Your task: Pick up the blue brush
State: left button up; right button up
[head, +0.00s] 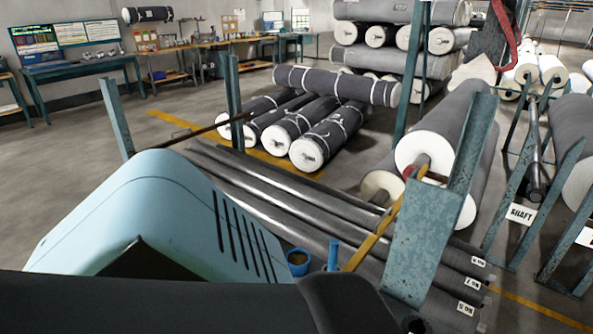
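A small upright blue piece (333,255), perhaps the blue brush or its handle, stands near the lower middle of the head view. Its lower end is hidden behind a dark rounded shape, so I cannot tell its full form. A blue cup (299,270) with a brownish inside is just left of it, close to the light-blue machine cover. I cannot make out either of my grippers in this view.
A light-blue slotted machine cover (165,215) fills the lower left. A steel post plate (420,245) and a yellow bar (375,235) stand right of the blue piece. Long grey rollers (300,195) run behind. Open floor (80,155) lies at the left.

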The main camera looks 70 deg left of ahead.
aim_at(332, 258)
jog(key=u, duration=0.4)
jog(key=k+u, duration=0.1)
jog(key=u, duration=0.3)
jog(key=j+u, duration=0.15)
jog(key=u, duration=0.25)
jog(key=k+u, duration=0.1)
jog(key=u, duration=0.35)
